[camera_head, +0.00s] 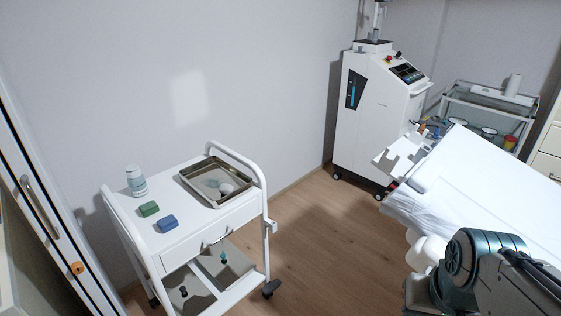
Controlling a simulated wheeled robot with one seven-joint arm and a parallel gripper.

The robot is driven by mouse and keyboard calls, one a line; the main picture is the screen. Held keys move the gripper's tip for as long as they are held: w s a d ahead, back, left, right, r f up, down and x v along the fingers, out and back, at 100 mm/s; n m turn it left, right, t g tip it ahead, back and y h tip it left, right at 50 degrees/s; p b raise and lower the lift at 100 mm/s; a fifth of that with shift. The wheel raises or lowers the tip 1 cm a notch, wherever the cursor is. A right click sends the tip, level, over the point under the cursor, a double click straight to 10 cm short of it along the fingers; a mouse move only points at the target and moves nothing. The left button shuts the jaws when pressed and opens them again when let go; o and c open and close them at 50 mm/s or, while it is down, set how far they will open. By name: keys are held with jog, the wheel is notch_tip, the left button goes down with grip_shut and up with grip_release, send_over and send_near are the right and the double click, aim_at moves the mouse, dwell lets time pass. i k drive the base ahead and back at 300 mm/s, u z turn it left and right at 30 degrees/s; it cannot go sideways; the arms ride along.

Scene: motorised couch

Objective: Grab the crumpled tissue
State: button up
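A small white rounded lump (226,189) lies in the metal tray (188,184) on top of the white trolley at the left. It may be the crumpled tissue, but it is too small to be certain. A greyish patch beside it in the tray is unclear. Part of my arm shows at the bottom right, far from the trolley. The fingers of my gripper do not show, so its opening cannot be seen.
The trolley top (193,225) also bears a white bottle (136,181), a green block (149,209) and a blue block (168,223). A white couch (480,185) and a machine (385,110) stand at the right. Wooden floor (325,240) between trolley and couch is clear.

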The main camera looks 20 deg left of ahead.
aim_at(223, 188)
jog(key=u, duration=0.15)
jog(key=i, duration=1.3)
jog(key=u, duration=1.25)
jog(key=i, duration=0.7)
jog(key=u, duration=0.65)
